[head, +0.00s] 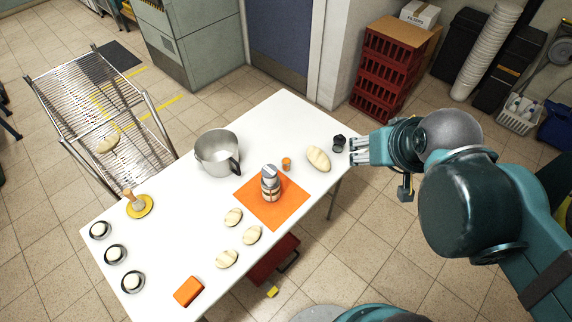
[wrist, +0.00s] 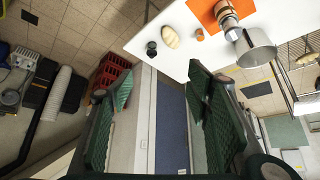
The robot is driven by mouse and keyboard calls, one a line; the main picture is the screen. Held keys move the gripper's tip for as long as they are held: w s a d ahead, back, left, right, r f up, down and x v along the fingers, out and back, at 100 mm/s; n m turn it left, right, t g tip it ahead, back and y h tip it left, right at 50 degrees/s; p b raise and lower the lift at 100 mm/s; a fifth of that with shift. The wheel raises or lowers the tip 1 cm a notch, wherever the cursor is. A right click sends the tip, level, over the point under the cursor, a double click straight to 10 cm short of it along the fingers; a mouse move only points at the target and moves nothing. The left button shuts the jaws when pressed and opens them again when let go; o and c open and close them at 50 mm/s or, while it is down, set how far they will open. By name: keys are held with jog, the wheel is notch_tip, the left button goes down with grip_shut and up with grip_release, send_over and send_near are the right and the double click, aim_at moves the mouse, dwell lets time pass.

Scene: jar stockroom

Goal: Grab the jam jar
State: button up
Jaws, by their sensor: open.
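A jar (head: 270,184) with a silvery lid and a banded body stands upright on an orange mat (head: 283,213) on the white table (head: 180,238). I take it for the jam jar, though its label is too small to read. My gripper (head: 353,151) is open and empty at the table's right edge, well to the right of the jar. Its two green ridged fingers (wrist: 152,90) stand wide apart in the wrist view, with nothing between them.
Near my gripper are a small dark object (head: 339,143) and a bread-like loaf (head: 318,159). A small orange jar (head: 286,164) and a steel pitcher (head: 216,150) stand close to the jar. Several rolls (head: 251,235) lie in front. Red crates (head: 383,66) stand behind.

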jog(key=shift+c, duration=1.1)
jog(key=m+g+b, duration=0.7)
jog(key=m+b, duration=0.4)
jog(key=m, duration=0.3)
send_over(287, 161)
jog(key=f, duration=3.6)
jog(key=shift+d, duration=0.2)
jog(key=shift+a+f, duration=0.15)
jog(key=shift+f, duration=0.15)
